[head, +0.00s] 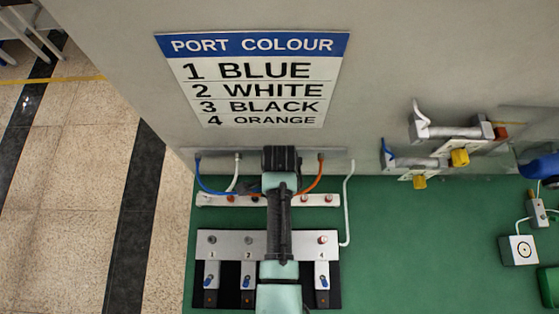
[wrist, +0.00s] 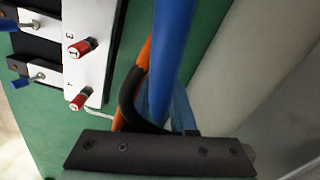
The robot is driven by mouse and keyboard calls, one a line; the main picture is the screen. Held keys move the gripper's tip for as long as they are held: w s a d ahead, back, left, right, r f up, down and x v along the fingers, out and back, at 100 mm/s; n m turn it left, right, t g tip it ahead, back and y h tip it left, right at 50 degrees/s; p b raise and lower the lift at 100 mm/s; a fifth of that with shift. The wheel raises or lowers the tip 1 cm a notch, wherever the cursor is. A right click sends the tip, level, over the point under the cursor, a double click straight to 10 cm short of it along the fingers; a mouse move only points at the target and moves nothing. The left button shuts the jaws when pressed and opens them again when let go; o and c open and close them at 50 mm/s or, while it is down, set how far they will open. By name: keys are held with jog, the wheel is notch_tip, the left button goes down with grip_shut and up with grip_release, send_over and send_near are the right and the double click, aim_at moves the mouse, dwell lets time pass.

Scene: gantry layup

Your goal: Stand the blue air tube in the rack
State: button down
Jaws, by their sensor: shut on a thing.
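The blue air tube (head: 207,186) starts at the left end of the rail by the wall. It curves down and right toward my gripper (head: 280,160). In the wrist view the blue tube (wrist: 170,55) runs large and close from the top edge down to the jaws. My gripper appears shut on it; the fingertips and the held end are mostly hidden. The rack cannot be told for certain; a pale strip (head: 325,200) with round fittings lies below the rail, partly hidden by my arm.
A white tube (head: 236,172) and an orange tube (head: 318,178) hang from the rail. The orange one (wrist: 143,60) passes behind the blue in the wrist view, beside a black loop (wrist: 127,98). A numbered port panel (head: 225,243) lies in front.

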jog(key=shift+f+b, duration=0.7)
jog(key=shift+f, duration=0.6)
jog(key=shift+p, duration=0.55)
dwell(0.6)
jog(key=shift+f+b, duration=1.15)
jog(key=shift+f, duration=0.2)
jog(key=c, duration=0.7)
grip_release()
notch_tip(320, 180, up, 13)
jog(key=shift+b, duration=0.75)
